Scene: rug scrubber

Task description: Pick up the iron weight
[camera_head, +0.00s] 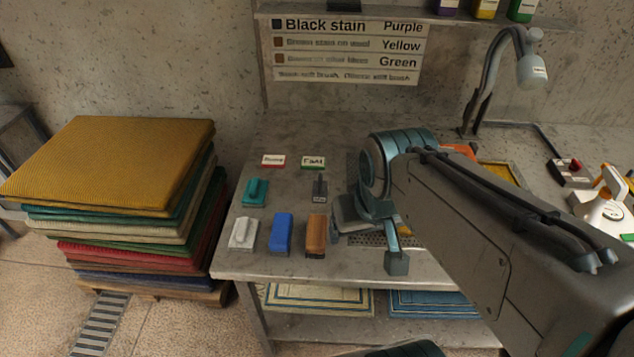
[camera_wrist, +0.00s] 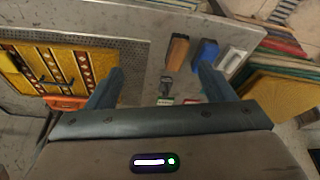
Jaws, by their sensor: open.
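A small dark grey block with a handle, which looks like the iron weight (camera_head: 319,189), stands on the grey worktable (camera_head: 262,258) just in front of a green-edged label. In the wrist view the dark weight (camera_wrist: 167,87) shows between the fingers, lower than the wooden brush. My gripper (camera_head: 372,237) is open and empty, above the table to the right of the weight and nearer the front edge. Its two fingers (camera_wrist: 161,75) are spread wide in the wrist view. Neither finger appears to touch the weight.
A wooden brush (camera_head: 316,235), a blue block (camera_head: 281,233), a pale block (camera_head: 244,233) and a teal piece (camera_head: 255,191) stand close by. A tall stack of rugs (camera_head: 110,160) is left of the table. A lamp (camera_head: 530,70) and white device (camera_head: 601,210) stand right.

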